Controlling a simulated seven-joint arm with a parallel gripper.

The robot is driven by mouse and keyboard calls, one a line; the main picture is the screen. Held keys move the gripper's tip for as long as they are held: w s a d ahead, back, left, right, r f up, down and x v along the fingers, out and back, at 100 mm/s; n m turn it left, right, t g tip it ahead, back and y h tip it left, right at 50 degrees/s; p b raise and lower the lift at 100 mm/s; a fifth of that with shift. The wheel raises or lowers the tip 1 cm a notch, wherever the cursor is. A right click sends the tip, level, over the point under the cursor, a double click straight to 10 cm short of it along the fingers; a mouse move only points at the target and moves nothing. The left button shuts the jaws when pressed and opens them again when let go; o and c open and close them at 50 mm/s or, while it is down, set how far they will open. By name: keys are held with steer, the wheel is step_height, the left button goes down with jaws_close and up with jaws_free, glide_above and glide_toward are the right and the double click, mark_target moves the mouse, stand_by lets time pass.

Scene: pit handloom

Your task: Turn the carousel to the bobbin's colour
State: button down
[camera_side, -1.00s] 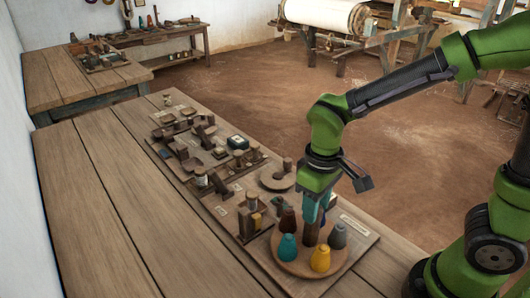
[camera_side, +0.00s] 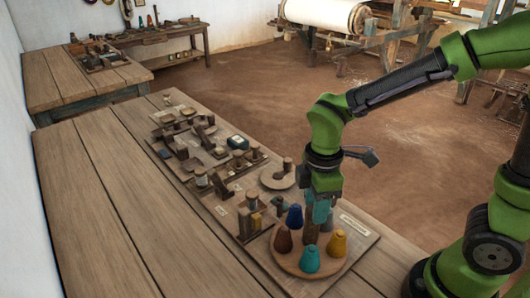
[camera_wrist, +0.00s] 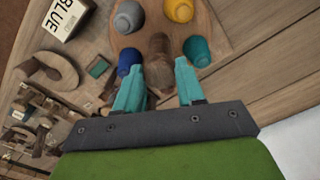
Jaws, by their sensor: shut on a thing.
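The carousel (camera_side: 289,266) is a round wooden disc with coloured cones around a brown central post (camera_side: 311,226). My gripper (camera_wrist: 160,68) is shut on this post, one teal finger on each side. In the side view, the blue cone (camera_side: 294,217) is at the back left, brown (camera_side: 283,240) at the left, teal (camera_side: 309,260) in front and yellow (camera_side: 337,243) at the right. In the wrist view, the grey cone (camera_wrist: 128,17) stands between blue and yellow; brown is hidden there. I cannot identify the bobbin.
A wooden disc with a peg (camera_side: 278,179) lies behind the carousel. Several small wooden fixtures (camera_side: 205,155) stand farther back along the table. The left part of the table (camera_side: 130,215) is clear.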

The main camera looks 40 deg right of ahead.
steer(key=shift+r+n, duration=0.1)
steer(key=shift+n, duration=1)
steer(key=c, duration=0.7)
jaws_free()
step_height(320, 180, up, 17)
steer(key=shift+f, duration=0.1)
